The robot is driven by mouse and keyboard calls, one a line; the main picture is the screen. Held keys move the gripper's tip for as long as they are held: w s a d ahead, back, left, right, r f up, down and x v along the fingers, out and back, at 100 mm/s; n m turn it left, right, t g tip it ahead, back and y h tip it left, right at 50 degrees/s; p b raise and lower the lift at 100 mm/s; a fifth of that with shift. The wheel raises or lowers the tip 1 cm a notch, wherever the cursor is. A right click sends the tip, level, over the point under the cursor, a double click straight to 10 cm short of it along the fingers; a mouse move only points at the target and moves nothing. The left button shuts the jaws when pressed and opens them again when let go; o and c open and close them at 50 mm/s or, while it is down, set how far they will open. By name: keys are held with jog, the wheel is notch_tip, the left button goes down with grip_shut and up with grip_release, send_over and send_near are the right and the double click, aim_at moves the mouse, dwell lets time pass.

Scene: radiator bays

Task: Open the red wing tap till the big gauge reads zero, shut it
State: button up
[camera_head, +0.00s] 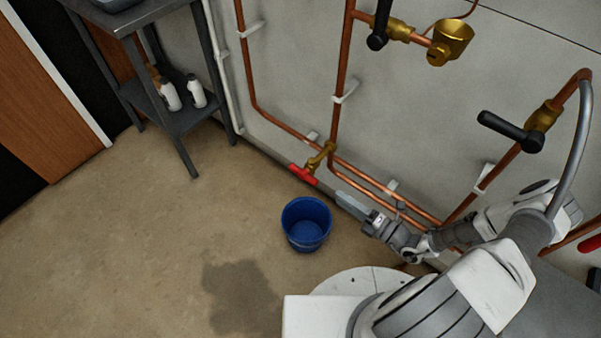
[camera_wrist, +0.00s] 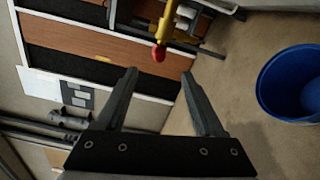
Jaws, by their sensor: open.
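The red wing tap (camera_head: 303,175) sits on a brass fitting (camera_head: 322,155) low on the copper pipe by the wall. In the wrist view the red tap (camera_wrist: 159,53) shows end-on, in line with the gap between my fingers and beyond their tips. My gripper (camera_head: 345,199) is open and empty, to the right of the tap and apart from it. Both fingers of my gripper (camera_wrist: 159,73) show in the wrist view. No gauge face can be read in either view; a round brass part (camera_head: 450,42) at the top right shows no dial.
A blue bucket (camera_head: 306,205) stands on the floor just below the tap; a damp patch (camera_head: 238,298) lies nearby. Black-lever valves (camera_head: 510,131) sit on pipes to the right. A grey workbench (camera_head: 178,118) with white bottles stands at the left.

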aim_at(307, 177)
jog(key=b+x, duration=0.2)
jog(key=x, duration=1.4)
jog(key=shift+w+a+r, duration=0.1)
jog(key=shift+a, duration=0.05)
